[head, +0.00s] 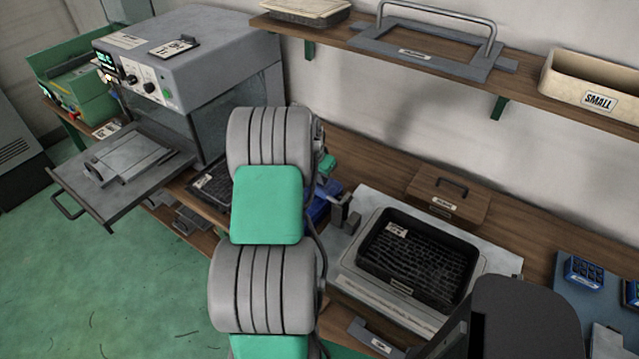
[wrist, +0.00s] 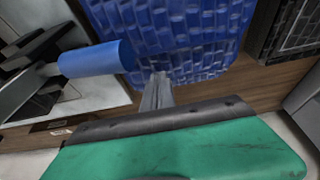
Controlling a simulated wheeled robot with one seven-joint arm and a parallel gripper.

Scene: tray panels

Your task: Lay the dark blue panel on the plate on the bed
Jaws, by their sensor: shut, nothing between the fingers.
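A blue, block-textured panel (wrist: 180,35) fills the top middle of the wrist view, and a bit of blue (head: 318,207) shows beside my arm in the head view. My gripper (wrist: 157,90) is shut and empty, its tip close to the panel's near edge; I cannot tell if they touch. A blue cylindrical grip (wrist: 95,58) on a grey bar lies left of it. In the head view my arm hides my gripper and most of the blue panel. A pulled-out grey bed (head: 80,192) at the left carries a flat grey plate (head: 135,158).
A grey machine (head: 185,60) stands behind the bed. A black tray (head: 375,272) sits on a white base (head: 345,268) to the right; another dark tray (head: 208,190) lies left of my arm. A shelf (head: 400,50) with a handled frame (head: 375,42) and a SMALL bin (head: 570,88) overhangs the bench.

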